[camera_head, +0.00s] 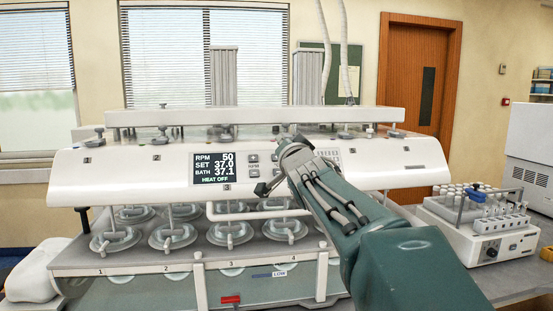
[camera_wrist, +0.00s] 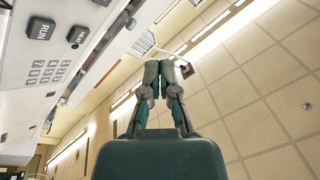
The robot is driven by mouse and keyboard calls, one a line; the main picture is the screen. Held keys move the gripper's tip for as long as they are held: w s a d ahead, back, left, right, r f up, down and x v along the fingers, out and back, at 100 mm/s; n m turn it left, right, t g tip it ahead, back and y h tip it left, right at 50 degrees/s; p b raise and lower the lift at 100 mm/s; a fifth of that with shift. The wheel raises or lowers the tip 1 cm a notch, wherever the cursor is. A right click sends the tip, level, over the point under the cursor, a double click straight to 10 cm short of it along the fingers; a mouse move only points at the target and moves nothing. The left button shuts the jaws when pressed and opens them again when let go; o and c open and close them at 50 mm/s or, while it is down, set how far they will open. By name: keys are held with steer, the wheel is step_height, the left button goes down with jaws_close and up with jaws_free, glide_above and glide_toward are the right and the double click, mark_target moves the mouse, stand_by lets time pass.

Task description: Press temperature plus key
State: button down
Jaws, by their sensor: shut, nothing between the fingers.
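The white control panel (camera_head: 120,178) of a bath tester spans the head view. Its display (camera_head: 215,168) reads RPM 50, SET 37.0, BATH 37.1 and HEAT OFF. Small grey keys (camera_head: 253,158) sit right of the display, with an RPM label among them. I cannot make out which key is temperature plus; my arm hides part of this area.
The wrist view shows a RUN key (camera_wrist: 40,30), a HEAT key (camera_wrist: 77,35) and a number keypad (camera_wrist: 50,72). Several covered vessels (camera_head: 115,241) stand below the panel. A rack of vials (camera_head: 478,199) stands on a device at the right.

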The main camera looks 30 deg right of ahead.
mark_target(278, 169)
steer(key=shift+s+a+r, duration=0.25)
steer(key=shift+s+r, duration=0.2)
steer(key=shift+s, duration=0.25)
steer(key=shift+w+d+f, duration=0.35)
steer(key=shift+w+f, duration=0.5)
steer(key=shift+w, duration=0.35)
steer(key=shift+w+d+f, duration=0.35)
steer(key=shift+w+f, duration=0.5)
steer(key=shift+w, duration=0.3)
steer(key=shift+w+d+f, duration=0.35)
steer(key=shift+w+f, duration=0.5)
steer(key=shift+w, duration=0.35)
steer(key=shift+w+d+f, duration=0.1)
steer(key=shift+w, duration=0.15)
steer(key=shift+w+d+f, duration=0.1)
steer(key=shift+w+f, duration=0.15)
steer(key=shift+w, duration=0.05)
steer(key=shift+s+a+r, duration=0.2)
steer(key=shift+s+r, duration=0.25)
steer(key=shift+s, duration=0.2)
